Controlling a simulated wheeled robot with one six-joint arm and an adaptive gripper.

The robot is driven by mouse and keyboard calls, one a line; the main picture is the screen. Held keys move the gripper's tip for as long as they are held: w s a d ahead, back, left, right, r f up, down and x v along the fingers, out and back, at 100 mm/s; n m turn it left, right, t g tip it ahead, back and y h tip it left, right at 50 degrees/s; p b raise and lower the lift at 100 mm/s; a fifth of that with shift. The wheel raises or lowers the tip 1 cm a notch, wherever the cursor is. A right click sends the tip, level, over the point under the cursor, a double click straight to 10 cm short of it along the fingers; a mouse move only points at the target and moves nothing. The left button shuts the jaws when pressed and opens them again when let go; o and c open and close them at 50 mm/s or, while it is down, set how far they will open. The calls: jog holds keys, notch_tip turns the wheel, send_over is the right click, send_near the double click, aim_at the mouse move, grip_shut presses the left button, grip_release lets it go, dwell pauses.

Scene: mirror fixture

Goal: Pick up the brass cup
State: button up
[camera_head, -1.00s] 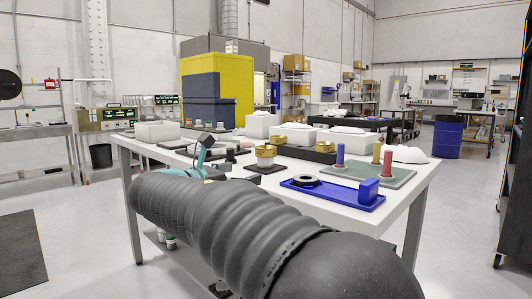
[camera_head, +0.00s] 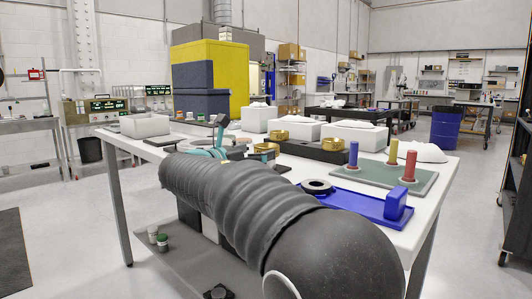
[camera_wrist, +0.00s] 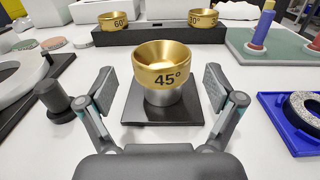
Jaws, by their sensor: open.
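A brass cup marked 45° (camera_wrist: 163,74) sits upright on a short silver cylinder on a black square plate (camera_wrist: 150,137), in the middle of the wrist view. My gripper (camera_wrist: 160,92) is open, with one finger on the left and one on the right of the cup. Gaps show on both sides, and nothing is held. Two more brass cups, marked 60° (camera_wrist: 114,20) and 30° (camera_wrist: 203,18), sit in a black block behind it. In the head view my arm hides much of the gripper and the 45° cup; a bit of brass (camera_head: 266,147) shows.
A blue tray (camera_head: 371,205) with a dark ring and a green board (camera_head: 385,174) with coloured pegs lie to the right. A dark knobbed post (camera_wrist: 54,101) stands close to the left finger. White blocks (camera_head: 355,134) stand behind.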

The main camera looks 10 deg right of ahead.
aim_at(273, 146)
jog(key=shift+x, duration=3.2)
jog(key=shift+r, duration=0.1)
jog(key=shift+c, duration=0.3)
jog(key=shift+r, duration=0.1)
jog(key=c, duration=1.5)
notch_tip(273, 146, up, 10)
jog(key=p, duration=0.2)
